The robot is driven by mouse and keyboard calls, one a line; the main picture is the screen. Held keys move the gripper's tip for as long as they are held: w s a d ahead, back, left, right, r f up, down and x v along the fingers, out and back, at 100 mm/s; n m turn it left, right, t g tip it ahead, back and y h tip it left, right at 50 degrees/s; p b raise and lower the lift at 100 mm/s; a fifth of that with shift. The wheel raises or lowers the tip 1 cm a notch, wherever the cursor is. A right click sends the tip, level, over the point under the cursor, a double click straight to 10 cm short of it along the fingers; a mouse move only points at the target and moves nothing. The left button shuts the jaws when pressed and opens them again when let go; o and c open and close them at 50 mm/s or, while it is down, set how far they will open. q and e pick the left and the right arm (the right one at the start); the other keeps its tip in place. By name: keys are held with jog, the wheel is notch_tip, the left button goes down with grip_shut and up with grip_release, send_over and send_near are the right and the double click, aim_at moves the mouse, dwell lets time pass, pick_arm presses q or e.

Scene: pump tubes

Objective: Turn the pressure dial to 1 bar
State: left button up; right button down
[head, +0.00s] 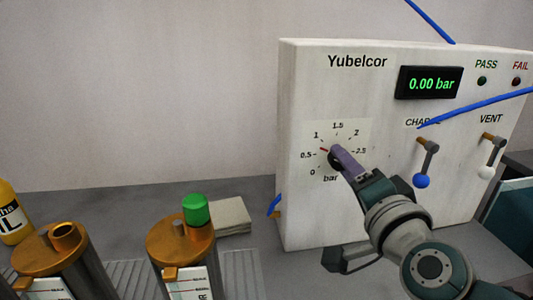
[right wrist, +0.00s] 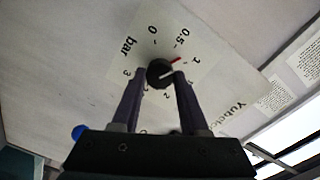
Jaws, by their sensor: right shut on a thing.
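The pressure dial (head: 335,160) is a black knob on a white scale plate on the front of the white Yubelcor box (head: 295,200). My right gripper (head: 342,160) is shut on the knob and partly covers it in the head view. In the right wrist view the dial (right wrist: 159,71) sits between the two fingertips of the right gripper (right wrist: 161,75). The red pointer (right wrist: 176,60) lies between the 0.5 and 1 marks, nearer to 1. The display (head: 430,83) reads 0.00 bar. My left gripper is not in view.
The charge lever (head: 424,165) with a blue ball and the vent lever (head: 490,158) with a white ball are right of the dial. A blue tube (head: 480,105) crosses the box. Two metal cylinders (head: 180,240) with brass tops stand at the lower left, one with a green cap (head: 196,209).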

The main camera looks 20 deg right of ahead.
jog(key=shift+m, duration=1.9)
jog(key=shift+c, duration=2.1)
grip_release()
jog(key=v, duration=1)
